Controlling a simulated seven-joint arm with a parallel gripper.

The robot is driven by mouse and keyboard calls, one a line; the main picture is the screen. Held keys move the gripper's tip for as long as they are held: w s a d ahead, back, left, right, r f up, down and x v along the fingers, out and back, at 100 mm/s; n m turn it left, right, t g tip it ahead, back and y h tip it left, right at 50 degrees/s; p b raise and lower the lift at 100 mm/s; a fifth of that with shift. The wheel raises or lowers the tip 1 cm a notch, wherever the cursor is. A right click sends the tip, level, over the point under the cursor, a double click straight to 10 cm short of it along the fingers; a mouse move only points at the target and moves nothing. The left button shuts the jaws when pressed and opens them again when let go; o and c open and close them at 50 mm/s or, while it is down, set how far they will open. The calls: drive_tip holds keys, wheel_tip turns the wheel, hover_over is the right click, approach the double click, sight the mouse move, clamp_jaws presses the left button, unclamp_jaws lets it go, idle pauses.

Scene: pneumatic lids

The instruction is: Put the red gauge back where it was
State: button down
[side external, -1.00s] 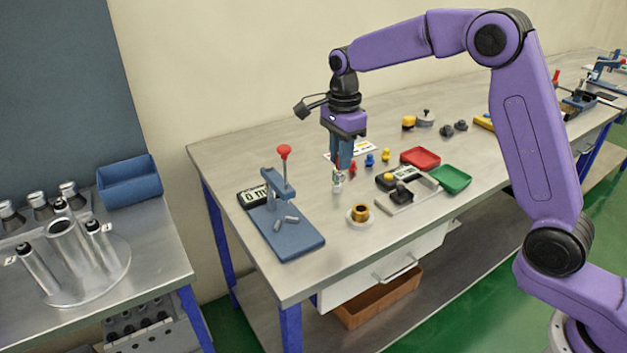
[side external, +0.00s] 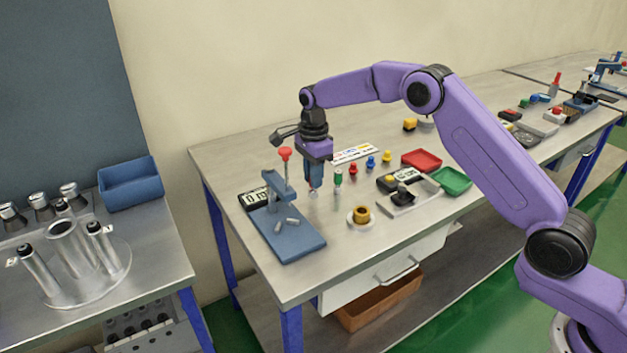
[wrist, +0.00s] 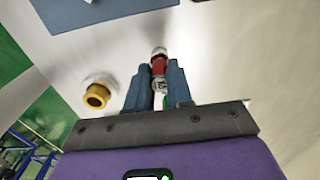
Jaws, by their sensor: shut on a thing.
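My gripper (side external: 313,188) is in the air over the bench, just right of the blue stand with the red knob. It is shut on a small silver-and-red piece, which looks like the red gauge (wrist: 158,65); in the wrist view it sticks out between the two blue fingers. Only a little red of it shows below the fingers in the side view. A green-topped gauge (side external: 338,178) stands upright to the right of my gripper. A small red piece (side external: 353,169), a blue one (side external: 371,162) and a yellow one (side external: 387,157) stand in a row beyond it.
The blue stand (side external: 290,240) with its upright post is close on the left. A brass ring on a white base (side external: 360,215) is in front. A grey fixture (side external: 412,195), a red tray (side external: 421,160) and a green tray (side external: 453,181) are to the right. Bare bench lies between.

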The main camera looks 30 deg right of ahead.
drive_tip(key=shift+f, duration=0.8)
drive_tip(key=shift+f, duration=0.2)
drive_tip(key=c, duration=1)
unclamp_jaws()
drive_tip(key=shift+r, duration=0.1)
wheel_tip(320, 180, up, 12)
drive_tip(key=shift+r, duration=0.1)
